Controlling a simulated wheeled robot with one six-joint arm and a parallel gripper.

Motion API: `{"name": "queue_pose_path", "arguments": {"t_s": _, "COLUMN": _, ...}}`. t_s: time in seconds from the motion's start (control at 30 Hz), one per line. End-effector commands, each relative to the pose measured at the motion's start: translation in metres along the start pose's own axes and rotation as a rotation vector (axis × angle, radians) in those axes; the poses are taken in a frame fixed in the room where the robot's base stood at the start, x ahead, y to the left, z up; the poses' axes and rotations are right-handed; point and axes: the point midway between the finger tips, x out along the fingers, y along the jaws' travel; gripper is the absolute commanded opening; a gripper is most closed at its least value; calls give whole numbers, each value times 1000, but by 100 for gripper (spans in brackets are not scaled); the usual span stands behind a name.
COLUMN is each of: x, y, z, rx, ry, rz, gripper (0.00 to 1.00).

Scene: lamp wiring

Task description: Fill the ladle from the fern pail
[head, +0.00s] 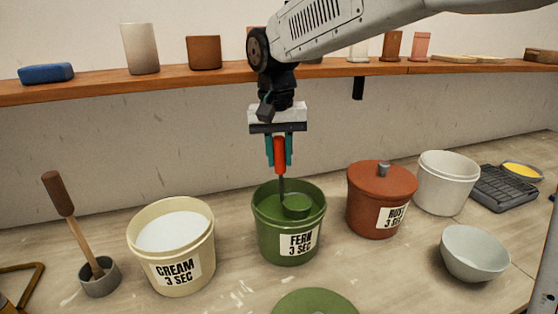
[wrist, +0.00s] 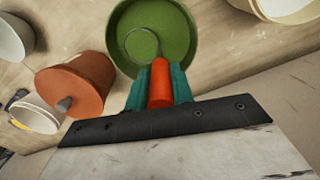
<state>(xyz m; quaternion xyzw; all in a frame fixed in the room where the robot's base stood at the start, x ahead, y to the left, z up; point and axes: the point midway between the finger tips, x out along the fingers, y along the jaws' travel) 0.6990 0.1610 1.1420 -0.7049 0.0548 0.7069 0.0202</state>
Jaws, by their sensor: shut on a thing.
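The fern pail (head: 290,247) is green, labelled "FERN 3 SEC", open, and holds green glaze; it stands mid-bench. It also shows in the wrist view (wrist: 185,18). My gripper (head: 279,160) is above the pail, shut on the red-orange handle of the ladle (head: 280,156). The ladle hangs upright, its bowl inside the pail at the green surface. In the wrist view the handle (wrist: 160,85) sits between the teal fingers, and the bowl's round rim shows over the green. Whether the bowl is full I cannot tell.
A cream pail (head: 172,250) stands open at left, and a lidded rust-coloured pail (head: 378,200) at right. A green lid (head: 314,303) lies in front. A grey bowl (head: 472,254) and white bucket (head: 447,182) are farther right. A shelf (head: 200,80) runs behind.

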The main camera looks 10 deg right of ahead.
Motion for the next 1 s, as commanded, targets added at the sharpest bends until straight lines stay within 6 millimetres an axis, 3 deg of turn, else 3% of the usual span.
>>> {"name": "queue_pose_path", "arguments": {"t_s": 1.0, "x": -62, "y": 3, "z": 0, "rx": 0, "ry": 2, "rz": -1, "gripper": 0}}
